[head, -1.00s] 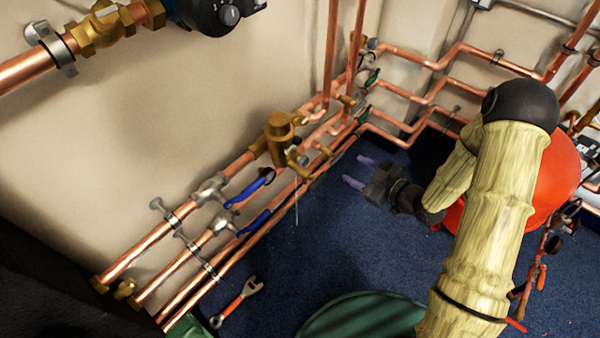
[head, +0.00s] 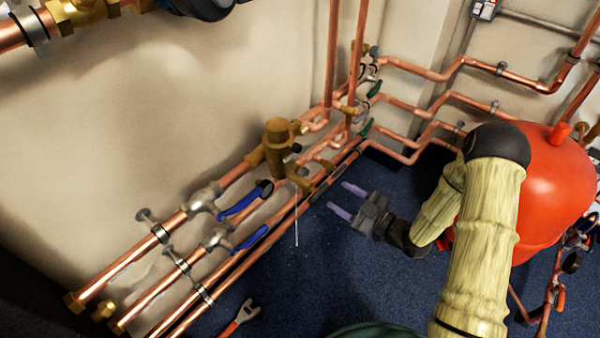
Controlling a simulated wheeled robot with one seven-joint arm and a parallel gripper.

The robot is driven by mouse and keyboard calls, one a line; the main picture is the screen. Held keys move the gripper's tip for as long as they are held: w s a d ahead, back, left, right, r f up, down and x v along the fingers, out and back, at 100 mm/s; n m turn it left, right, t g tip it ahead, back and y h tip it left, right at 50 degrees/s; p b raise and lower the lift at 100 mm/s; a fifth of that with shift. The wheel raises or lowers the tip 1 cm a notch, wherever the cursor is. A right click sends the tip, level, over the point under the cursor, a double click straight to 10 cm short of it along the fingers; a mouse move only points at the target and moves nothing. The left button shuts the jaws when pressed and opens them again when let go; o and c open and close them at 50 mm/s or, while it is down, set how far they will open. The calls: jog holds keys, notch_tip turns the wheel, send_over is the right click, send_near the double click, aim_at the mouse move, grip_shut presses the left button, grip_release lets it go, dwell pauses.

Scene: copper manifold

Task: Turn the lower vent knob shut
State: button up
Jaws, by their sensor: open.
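A brass fitting (head: 277,142) stands on the copper manifold pipes in the head view. A lower brass piece (head: 299,178) sits below and right of it, and a thin pale line (head: 296,225), like a water stream, hangs down beneath it. Small dark round parts show by the brass; I cannot tell for sure which is the lower vent knob. My gripper (head: 340,198) is open and empty, with two pale purple fingers pointing left toward the lower brass piece. It is apart from it, a short way to its right in the picture.
Two blue lever handles (head: 240,203) jut from the pipes at left. Green handles (head: 366,128) are farther back. A red tank (head: 545,190) stands behind my arm at right.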

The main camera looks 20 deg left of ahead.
aim_at(307, 175)
jog(key=b+x, duration=0.5)
jog(key=x, duration=0.9)
jog(key=shift+a, duration=0.1)
jog(key=shift+w+a, duration=0.25)
jog(key=shift+a, duration=0.15)
jog(key=c, duration=1)
jog(key=shift+o, duration=0.2)
